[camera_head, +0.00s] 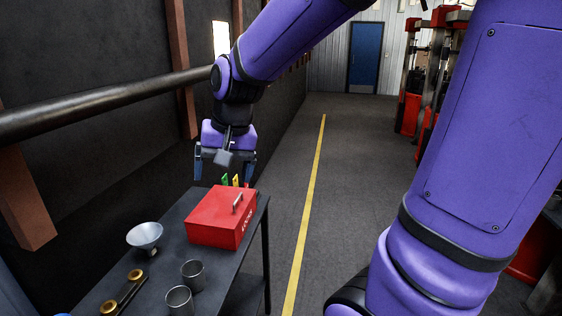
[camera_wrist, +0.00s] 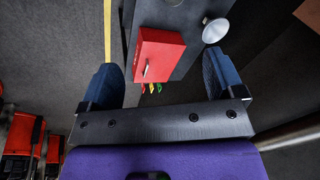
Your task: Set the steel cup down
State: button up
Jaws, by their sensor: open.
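Two grey metal cups stand upright on the dark table (camera_head: 254,215): one cup (camera_head: 193,275) beside the red box and another cup (camera_head: 179,301) nearer, partly cut by the lower frame edge. I cannot tell which of them is the steel cup. My gripper (camera_head: 223,178) is open and empty. It hangs at the table's far end, beyond and above the red box, well apart from both cups. In the wrist view its two blue fingers (camera_wrist: 160,76) are spread wide with nothing between their tips.
A red lidded box (camera_head: 218,222) with a handle sits on the table; it also shows in the wrist view (camera_wrist: 160,50). Coloured tags (camera_head: 230,181) stand behind it. A pale funnel-shaped bowl (camera_head: 145,237) and a brass-ended bar (camera_head: 133,290) lie left. Open floor lies right.

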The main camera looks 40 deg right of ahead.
jog(key=s+d+r+n+t, duration=0.1)
jog(key=s+r+n, duration=0.1)
jog(key=s, duration=0.4)
jog(key=s+d+r+n+t+h, duration=0.1)
jog(key=s+r+n, duration=0.2)
jog(key=s, duration=0.4)
jog(key=shift+s+r+t, duration=0.15)
jog(key=shift+r+t, duration=0.15)
jog(key=shift+r, duration=0.1)
jog(key=shift+o, duration=0.4)
jog(key=shift+s+d, duration=0.1)
jog(key=shift+s, duration=0.4)
jog(key=w+a+f+m+g+y, duration=0.3)
jog(key=w+f+m+g+y, duration=0.45)
jog(key=w+f, duration=0.95)
jog(key=m+t+y, duration=0.8)
jog(key=m+t, duration=0.4)
jog(key=m, duration=0.4)
send_near(203, 271)
jog(key=shift+w+a+f+g+h, duration=0.15)
jog(key=shift+w+a+g+h, duration=0.1)
jog(key=shift+w+a, duration=0.55)
jog(key=shift+w+f, duration=0.1)
jog(key=shift+f, duration=0.05)
jog(key=shift+m, duration=0.25)
jog(key=x, duration=1)
jog(key=shift+w+a, duration=0.2)
jog(key=c, duration=1.1)
